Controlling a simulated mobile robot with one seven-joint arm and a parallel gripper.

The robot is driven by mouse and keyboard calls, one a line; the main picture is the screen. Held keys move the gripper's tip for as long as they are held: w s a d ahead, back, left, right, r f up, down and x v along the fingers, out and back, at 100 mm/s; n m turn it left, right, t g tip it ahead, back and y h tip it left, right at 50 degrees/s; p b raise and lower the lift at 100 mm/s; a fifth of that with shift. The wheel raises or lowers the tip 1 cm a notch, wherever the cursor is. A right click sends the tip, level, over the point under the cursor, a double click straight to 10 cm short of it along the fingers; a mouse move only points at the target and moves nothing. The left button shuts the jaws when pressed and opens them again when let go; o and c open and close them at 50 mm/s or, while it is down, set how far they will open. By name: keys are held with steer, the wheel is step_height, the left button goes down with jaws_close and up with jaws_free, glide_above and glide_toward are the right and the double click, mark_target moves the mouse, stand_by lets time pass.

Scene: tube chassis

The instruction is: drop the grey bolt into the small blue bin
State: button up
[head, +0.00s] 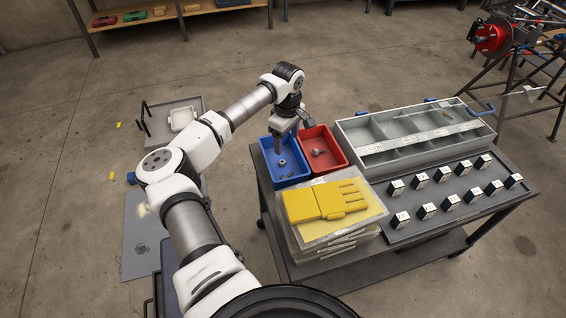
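The small blue bin (296,181) stands at the left corner of the cart top, beside a red bin (338,166). A small grey piece (282,162) shows inside the blue bin; it may be the grey bolt, but it is too small to be sure. Another small grey piece (318,153) lies in the red bin. My gripper (292,132) points down over the back of the blue bin, near the red bin's rim. Its fingers are small and dark here, and I cannot tell their opening or whether anything is between them.
A yellow glove (325,200) lies on a stack of clear-topped trays in front of the bins. A grey compartment tray (410,137) fills the back right of the cart. Several small labelled dark blocks (426,211) stand in rows at right.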

step_height(320, 180, up, 14)
steer(key=b, duration=0.2)
stand_by(0.4)
